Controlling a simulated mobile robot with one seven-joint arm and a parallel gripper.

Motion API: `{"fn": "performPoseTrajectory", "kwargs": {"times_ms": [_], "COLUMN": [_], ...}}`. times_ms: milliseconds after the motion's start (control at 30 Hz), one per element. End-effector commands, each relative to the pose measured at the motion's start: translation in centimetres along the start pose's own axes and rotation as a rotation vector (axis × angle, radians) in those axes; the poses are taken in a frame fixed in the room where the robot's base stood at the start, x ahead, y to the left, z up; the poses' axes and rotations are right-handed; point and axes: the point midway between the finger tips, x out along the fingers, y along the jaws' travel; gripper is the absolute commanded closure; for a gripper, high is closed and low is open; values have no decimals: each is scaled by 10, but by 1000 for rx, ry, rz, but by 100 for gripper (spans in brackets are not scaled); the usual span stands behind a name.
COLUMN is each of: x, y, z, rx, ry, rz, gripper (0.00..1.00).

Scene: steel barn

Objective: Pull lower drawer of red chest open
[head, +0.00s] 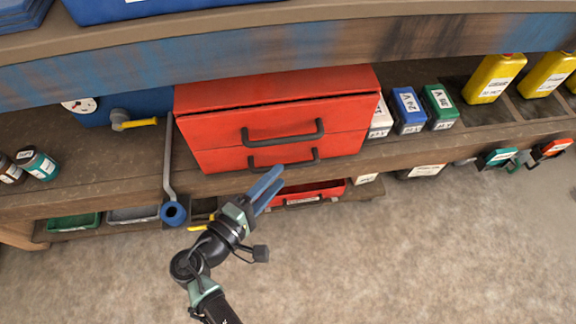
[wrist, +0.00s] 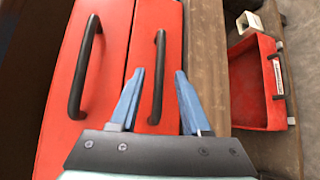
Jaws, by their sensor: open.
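The red chest (head: 220,130) sits on the wooden shelf, with an upper and a lower drawer, each with a dark bar handle. The lower drawer (head: 341,145) looks flush, with its handle (head: 284,164) low on the front. In the wrist view the chest appears turned sideways, with the lower handle (wrist: 157,77) just beyond the fingers and the upper handle (wrist: 84,68) to the left. My gripper (head: 271,187) is open and empty, its blue fingers in front of and just below the lower handle. In the wrist view, my gripper (wrist: 158,82) has its fingertips on either side of that handle, not closed on it.
A red open bin (head: 325,189) sits on the low shelf below the chest. A blue-ended lever (head: 173,211) hangs left of the chest. The floor (head: 420,250) in front is clear.

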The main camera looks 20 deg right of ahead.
Motion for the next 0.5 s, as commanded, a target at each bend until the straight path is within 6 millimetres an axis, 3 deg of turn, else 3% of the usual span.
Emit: {"fn": "performPoseTrajectory", "kwargs": {"times_ms": [200,500], "x": [36,49], "y": [-2,0], "z": [0,0], "rx": [2,1], "ry": [-1,1], "rz": [0,-1], "gripper": [53,53]}}
